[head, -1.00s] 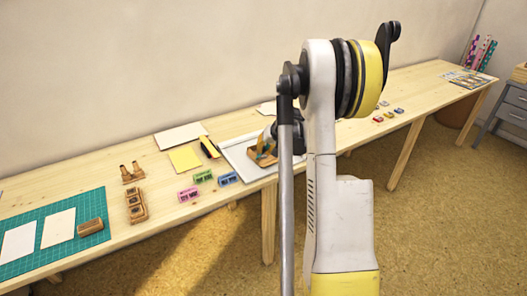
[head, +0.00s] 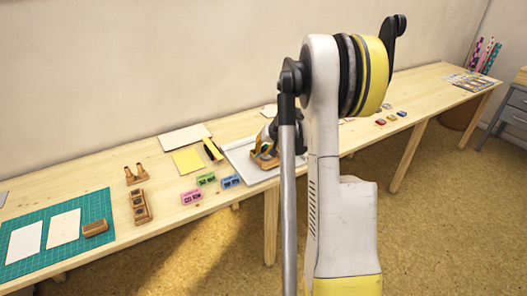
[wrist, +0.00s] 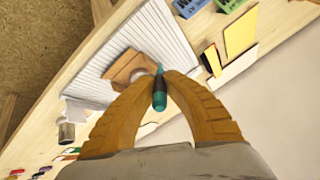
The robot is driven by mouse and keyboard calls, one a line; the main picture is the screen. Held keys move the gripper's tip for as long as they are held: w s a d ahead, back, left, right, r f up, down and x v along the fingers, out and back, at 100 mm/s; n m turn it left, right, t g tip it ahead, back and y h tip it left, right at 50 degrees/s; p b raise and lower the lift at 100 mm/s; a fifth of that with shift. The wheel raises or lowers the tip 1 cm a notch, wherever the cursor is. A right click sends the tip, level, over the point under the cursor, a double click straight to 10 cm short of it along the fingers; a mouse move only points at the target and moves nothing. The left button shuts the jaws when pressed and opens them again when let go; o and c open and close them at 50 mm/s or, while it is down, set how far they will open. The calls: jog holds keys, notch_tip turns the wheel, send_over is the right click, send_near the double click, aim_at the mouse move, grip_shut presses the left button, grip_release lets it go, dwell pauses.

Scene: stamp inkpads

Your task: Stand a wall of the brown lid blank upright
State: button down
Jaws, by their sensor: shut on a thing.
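The brown lid blank (wrist: 124,66) lies on the white ridged tray (wrist: 88,75) in the wrist view, just past my fingertips. Part of it is hidden behind my fingers, and I cannot tell whether any wall of it stands upright. My gripper (wrist: 160,88) has brown curved fingers and is shut on a small teal-and-dark rounded tool (wrist: 159,101). A pale round patch shows between the fingers and the blank. In the head view the blank (head: 262,162) is small on the tray (head: 239,157), partly covered by my gripper and arm.
Pink (head: 191,198), green (head: 206,179) and blue (head: 230,181) inkpads stand left of the tray. Behind them lie a yellow sheet (head: 187,161) and a pale sheet (head: 184,137). A green mat (head: 90,207) and a wooden holder (head: 141,207) are further left. A metal cylinder (wrist: 66,133) stands beside the tray.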

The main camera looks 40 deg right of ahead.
jog(key=shift+a+r+p, duration=0.2)
jog(key=shift+r+p, duration=0.7)
jog(key=shift+r, duration=0.6)
jog(key=shift+a+r+p, duration=0.15)
jog(key=shift+r+p, duration=0.75)
jog(key=shift+r, duration=0.6)
